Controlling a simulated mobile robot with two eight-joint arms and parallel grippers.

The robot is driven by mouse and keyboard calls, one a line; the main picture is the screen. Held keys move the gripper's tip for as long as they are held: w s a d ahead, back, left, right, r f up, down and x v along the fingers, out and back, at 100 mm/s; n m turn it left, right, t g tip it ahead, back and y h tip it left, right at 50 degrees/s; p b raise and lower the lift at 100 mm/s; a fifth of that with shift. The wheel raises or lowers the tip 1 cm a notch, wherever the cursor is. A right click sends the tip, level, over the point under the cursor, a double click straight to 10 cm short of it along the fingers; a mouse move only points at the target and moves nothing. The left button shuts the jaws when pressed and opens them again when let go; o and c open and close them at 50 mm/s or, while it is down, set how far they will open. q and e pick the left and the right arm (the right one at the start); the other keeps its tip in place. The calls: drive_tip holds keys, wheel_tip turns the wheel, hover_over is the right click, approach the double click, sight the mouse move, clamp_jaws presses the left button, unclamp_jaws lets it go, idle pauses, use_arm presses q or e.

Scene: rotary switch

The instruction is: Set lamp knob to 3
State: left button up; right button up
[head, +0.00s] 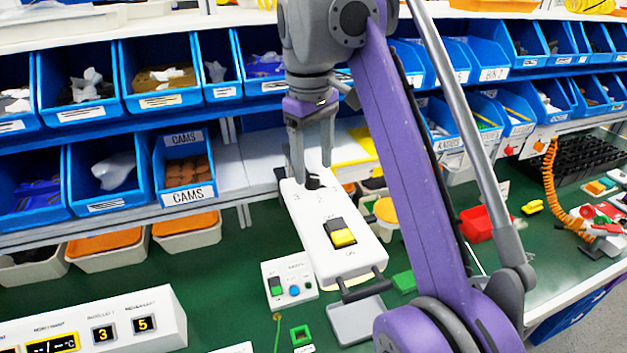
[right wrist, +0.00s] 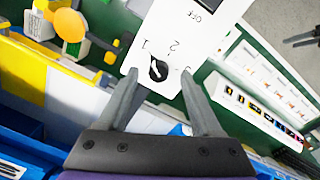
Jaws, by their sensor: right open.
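The lamp knob (head: 314,183) is small and black, at the far end of a white control box (head: 312,232) with a yellow and black on/off switch (head: 340,233). In the right wrist view the knob (right wrist: 158,69) has a white mark and the numbers 1, 2 and 3 around it. I cannot tell surely which number the mark points to. My right gripper (head: 312,172) comes down over the knob. Its open fingers (right wrist: 161,75) stand on either side of the knob, with gaps visible. My left gripper does not show in the head view.
Blue bins (head: 78,75) fill the shelves behind the green bench. A small white button box (head: 289,280) sits left of the control box, and a grey tray (head: 358,320) lies in front. A white display unit (head: 160,318) is at front left. An orange coiled cable (head: 551,190) hangs at right.

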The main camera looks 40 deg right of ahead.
sight(315, 181)
drive_tip(key=shift+w+f, duration=0.25)
drive_tip(key=shift+f, duration=1)
clamp_jaws()
